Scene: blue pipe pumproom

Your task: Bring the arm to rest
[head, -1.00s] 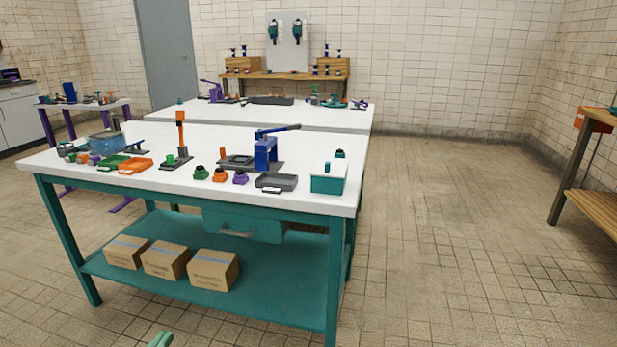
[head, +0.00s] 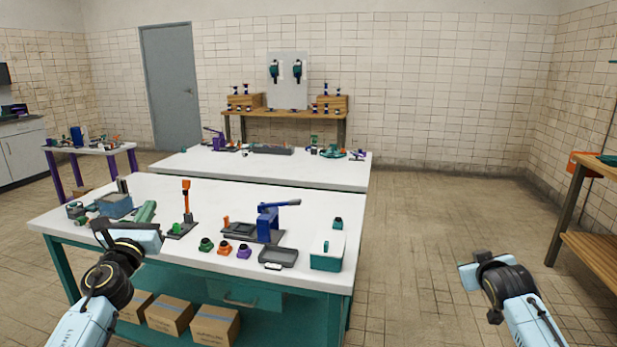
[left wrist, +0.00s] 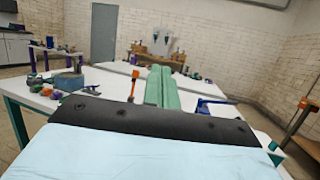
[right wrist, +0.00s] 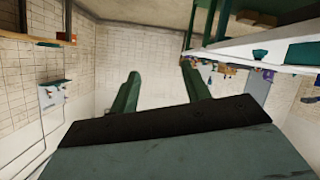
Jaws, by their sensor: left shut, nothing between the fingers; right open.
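My left gripper (head: 147,208) is over the left part of the near white-topped table (head: 330,190). In the left wrist view its two green fingers (left wrist: 161,78) lie side by side, shut with nothing between them. My right arm is over the bare floor to the right of the table. Its light blue gripper body shows in the head view, but I cannot make out the fingers there. In the right wrist view the two green fingers (right wrist: 160,82) stand wide apart, open and empty.
The near table carries a blue press (head: 268,222), an orange-topped stand (head: 186,200), a grey tray (head: 288,256) and a teal-and-white box (head: 326,262). Boxes (head: 168,313) sit on its lower shelf. A wooden bench (head: 590,262) stands at the right. Floor between is clear.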

